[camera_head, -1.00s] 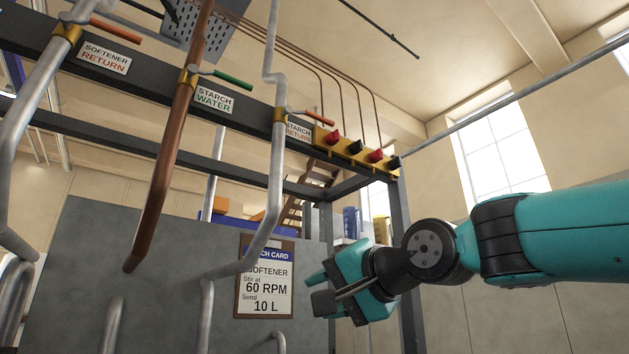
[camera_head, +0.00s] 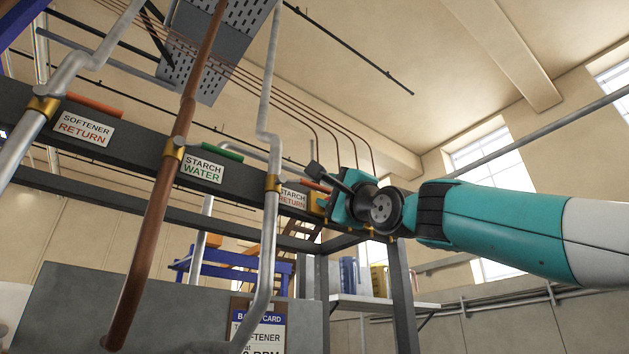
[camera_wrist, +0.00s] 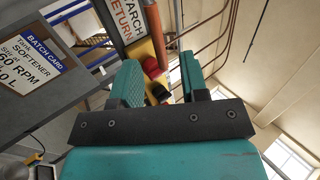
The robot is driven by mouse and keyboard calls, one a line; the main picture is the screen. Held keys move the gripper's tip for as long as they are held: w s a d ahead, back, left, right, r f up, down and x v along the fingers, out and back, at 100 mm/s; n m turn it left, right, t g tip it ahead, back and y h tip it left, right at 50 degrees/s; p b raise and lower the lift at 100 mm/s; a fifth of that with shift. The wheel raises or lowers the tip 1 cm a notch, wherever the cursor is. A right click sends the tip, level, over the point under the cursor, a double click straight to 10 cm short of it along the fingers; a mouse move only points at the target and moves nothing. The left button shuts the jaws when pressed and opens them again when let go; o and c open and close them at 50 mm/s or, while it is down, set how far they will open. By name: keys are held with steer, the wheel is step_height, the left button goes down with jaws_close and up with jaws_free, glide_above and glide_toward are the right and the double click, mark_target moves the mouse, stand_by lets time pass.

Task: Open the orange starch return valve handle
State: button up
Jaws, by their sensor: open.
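The orange starch return valve handle (camera_head: 315,186) shows in the head view as a short bar beside the STARCH RETURN label (camera_head: 292,198), at the grey pipe with a brass collar (camera_head: 273,183). My gripper (camera_head: 326,188) is raised close to the handle's right end; contact cannot be told. In the wrist view my gripper (camera_wrist: 161,76) has its two teal fingers apart with nothing held between them. The STARCH RETURN label (camera_wrist: 128,15) is at the top there.
A yellow panel with a red knob (camera_wrist: 152,68) and a black knob (camera_wrist: 161,92) lies beyond my fingers. The softener return handle (camera_head: 95,105) and green starch water handle (camera_head: 216,150) are farther left. A copper pipe (camera_head: 160,210) stands in front. Open air lies right.

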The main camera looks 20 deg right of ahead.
mark_target(320, 188)
steer(key=p+x, duration=0.4)
steer(key=x, duration=0.2)
steer(key=shift+w+a+r, duration=0.15)
steer(key=shift+w+r, duration=0.05)
steer(key=shift+w, duration=0.15)
jaws_close()
